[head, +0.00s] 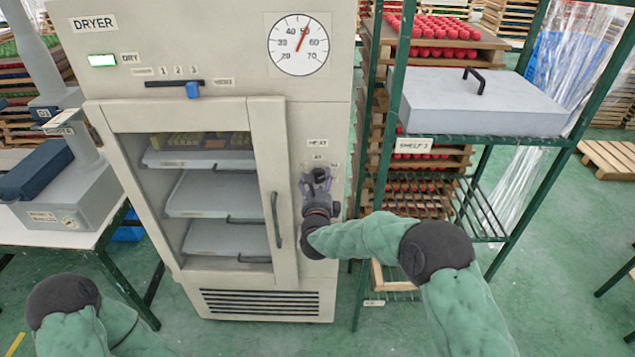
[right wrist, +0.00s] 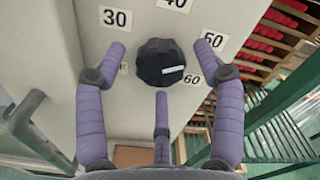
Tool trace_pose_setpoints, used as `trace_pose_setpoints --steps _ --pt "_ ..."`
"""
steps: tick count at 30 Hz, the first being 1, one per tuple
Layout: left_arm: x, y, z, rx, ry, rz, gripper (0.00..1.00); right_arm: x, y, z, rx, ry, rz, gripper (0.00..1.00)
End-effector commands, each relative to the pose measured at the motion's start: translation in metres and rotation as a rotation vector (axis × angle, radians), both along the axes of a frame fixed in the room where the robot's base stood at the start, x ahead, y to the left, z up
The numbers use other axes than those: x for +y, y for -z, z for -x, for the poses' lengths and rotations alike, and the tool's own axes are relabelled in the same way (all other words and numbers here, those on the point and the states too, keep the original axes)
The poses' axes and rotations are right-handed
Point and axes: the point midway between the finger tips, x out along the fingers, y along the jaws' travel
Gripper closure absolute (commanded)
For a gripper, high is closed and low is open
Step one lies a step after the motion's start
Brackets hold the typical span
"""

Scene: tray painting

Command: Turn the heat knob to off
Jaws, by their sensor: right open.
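The heat knob (right wrist: 160,62) is a black, ridged knob on the pale front of the dryer (head: 330,110). Its white mark points right and slightly up in the right wrist view, near the labels 60 and 50. Labels 30 and 40 also show there; I see no off label. My right gripper (head: 318,185) is at the knob panel, below the HEAT label. In the right wrist view its purple fingers (right wrist: 160,85) are spread open around the knob's sides and below it, apparently without gripping it. My left gripper is out of view.
The dryer's glass door (head: 265,150) with its dark handle is left of the panel, with grey trays inside. The round gauge (head: 298,60) reads about 50. A green-framed shelf (head: 480,140) holding a grey lidded tray (head: 480,100) stands close on the right.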

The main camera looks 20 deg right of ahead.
Motion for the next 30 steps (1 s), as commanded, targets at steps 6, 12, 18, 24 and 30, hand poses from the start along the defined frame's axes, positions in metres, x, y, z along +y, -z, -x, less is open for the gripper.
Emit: trace_pose_setpoints --steps 6,12,18,24,30 --pt "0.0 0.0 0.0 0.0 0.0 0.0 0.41 0.0 0.0 -0.001 0.0 0.0 0.0 0.31" --pt "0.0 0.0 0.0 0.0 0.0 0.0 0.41 0.0 0.0 -0.001 0.0 0.0 0.0 0.79" --pt "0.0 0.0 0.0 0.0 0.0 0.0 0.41 0.0 0.0 0.0 0.0 -0.001 0.001 0.88" --pt "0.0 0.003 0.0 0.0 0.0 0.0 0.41 0.0 0.0 0.0 0.007 0.0 0.031 0.88" --pt "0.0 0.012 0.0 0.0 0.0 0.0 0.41 0.0 0.001 -0.001 0.033 0.0 0.127 0.88"
